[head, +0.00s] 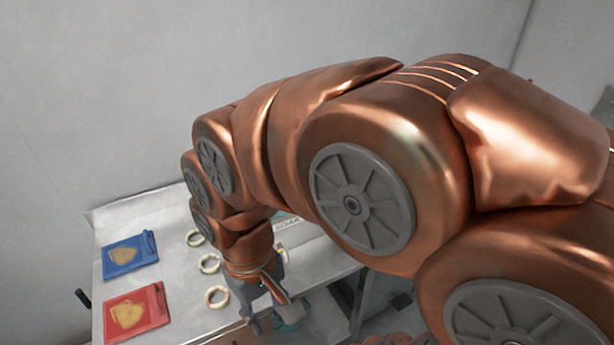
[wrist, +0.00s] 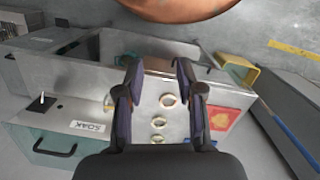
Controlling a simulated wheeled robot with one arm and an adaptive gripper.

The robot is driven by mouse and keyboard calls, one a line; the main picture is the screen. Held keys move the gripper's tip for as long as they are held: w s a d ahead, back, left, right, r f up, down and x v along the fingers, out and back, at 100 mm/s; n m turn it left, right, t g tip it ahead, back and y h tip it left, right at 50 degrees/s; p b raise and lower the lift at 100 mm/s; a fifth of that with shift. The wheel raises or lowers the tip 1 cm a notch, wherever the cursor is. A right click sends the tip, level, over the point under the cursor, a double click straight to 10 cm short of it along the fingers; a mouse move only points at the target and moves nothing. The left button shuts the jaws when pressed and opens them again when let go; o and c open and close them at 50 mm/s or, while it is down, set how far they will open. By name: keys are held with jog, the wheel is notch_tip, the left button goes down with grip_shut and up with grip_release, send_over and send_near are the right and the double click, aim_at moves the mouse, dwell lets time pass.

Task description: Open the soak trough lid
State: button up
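The soak trough shows in the wrist view at lower left, with an upside-down SOAK label (wrist: 88,126) on its pale top. In the head view my arm hides most of the trough; only part of the label (head: 287,224) shows. My gripper (wrist: 157,82) is open, fingers apart with nothing held, to the right of the label. It also shows in the head view (head: 270,318), pointing down.
Several pale rings (wrist: 168,101) lie on the metal table (head: 180,225). A red tray (head: 137,312) and a blue tray (head: 130,254) lie at the table's left, each with a tan shape. A yellow open box (wrist: 238,76) is at upper right in the wrist view.

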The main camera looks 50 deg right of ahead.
jog(key=w+d+r+m+t+b, duration=0.25)
jog(key=w+d+m+b, duration=0.8)
jog(key=w, duration=0.65)
jog(key=w+d+r+m+t+b, duration=0.15)
jog(key=d+m, duration=0.35)
jog(key=d, duration=0.5)
jog(key=w+d+m+b, duration=0.1)
jog(key=d+m+b, duration=0.3)
jog(key=d, duration=0.7)
jog(key=shift+m+h, duration=0.4)
jog(key=shift+m, duration=0.25)
jog(key=shift+p+x, duration=1.4)
jog(key=shift+x, duration=2.7)
jog(key=shift+a, duration=0.2)
jog(key=shift+c, duration=0.2)
grip_shut()
